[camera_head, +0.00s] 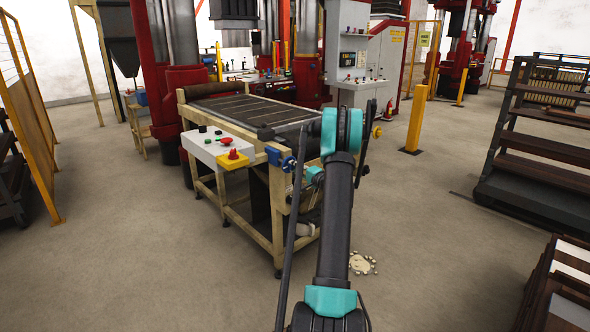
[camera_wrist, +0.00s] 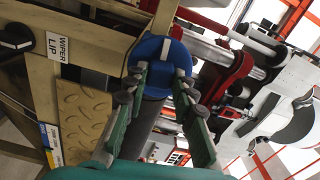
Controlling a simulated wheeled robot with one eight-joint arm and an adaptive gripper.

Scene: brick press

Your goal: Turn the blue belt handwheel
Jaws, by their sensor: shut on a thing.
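The blue belt handwheel (camera_wrist: 158,51) is at the top centre of the wrist view, a round blue wheel with a pale bar on its face. In the head view it shows as a small blue part (camera_head: 288,163) at the near right corner of the conveyor table. My gripper (camera_wrist: 162,78) has its two green fingers with dark pads on either side of the wheel's lower part, shut on it. The exact contact points are partly hidden by the fingers. In the head view my arm hides much of the gripper.
The conveyor table (camera_head: 233,210) has a beige frame. A white control box (camera_head: 212,145) with a red button on yellow stands at its near side. A yellow post (camera_head: 417,118) and a dark rack (camera_head: 540,150) stand right. Pale debris (camera_head: 361,264) lies on otherwise open floor.

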